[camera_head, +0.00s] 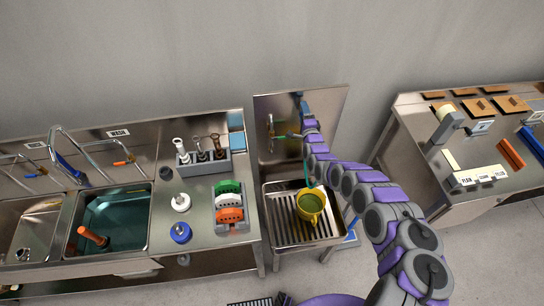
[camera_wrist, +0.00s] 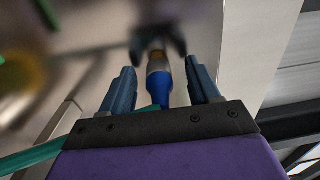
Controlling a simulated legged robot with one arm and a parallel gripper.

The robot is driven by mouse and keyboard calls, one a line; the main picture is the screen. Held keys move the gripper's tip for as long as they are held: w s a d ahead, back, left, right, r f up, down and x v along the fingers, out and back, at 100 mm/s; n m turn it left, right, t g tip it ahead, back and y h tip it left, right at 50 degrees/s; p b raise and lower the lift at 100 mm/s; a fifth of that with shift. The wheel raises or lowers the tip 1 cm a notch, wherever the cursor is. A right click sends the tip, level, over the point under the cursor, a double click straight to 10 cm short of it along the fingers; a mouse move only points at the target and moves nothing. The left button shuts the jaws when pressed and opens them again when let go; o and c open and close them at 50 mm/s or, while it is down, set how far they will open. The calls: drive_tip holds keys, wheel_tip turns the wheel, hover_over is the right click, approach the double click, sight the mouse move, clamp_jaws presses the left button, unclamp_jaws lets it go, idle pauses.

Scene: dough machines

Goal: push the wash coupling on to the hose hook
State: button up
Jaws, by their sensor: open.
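The wash coupling (camera_wrist: 158,82), blue with a brass-coloured collar, stands between the two blue fingers of my gripper (camera_wrist: 160,66) in the wrist view. A gap shows on each side of it. Its far end meets a dark, blurred forked piece (camera_wrist: 157,46), which looks like the hose hook; I cannot tell how fully the coupling is seated. In the head view my gripper (camera_head: 303,101) is up at the steel back panel (camera_head: 330,103), and the coupling is too small to make out there. A green hose (camera_wrist: 35,155) runs to the left below my gripper.
Below the panel is a grated steel basin (camera_head: 275,228) with a yellow-green cup (camera_head: 310,205). A counter to the left carries a tool holder (camera_head: 203,158) and coloured discs in a rack (camera_head: 229,207). A second counter (camera_head: 440,190) stands to the right, with floor between.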

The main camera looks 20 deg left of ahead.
drive_tip(key=shift+p+v, duration=0.7)
drive_tip(key=shift+v, duration=0.1)
idle(0.4)
drive_tip(key=shift+s+d+p, duration=0.2)
drive_tip(key=shift+s+p, duration=0.1)
drive_tip(key=shift+p+v, duration=0.75)
drive_tip(key=shift+v, duration=0.3)
drive_tip(key=shift+s, duration=0.1)
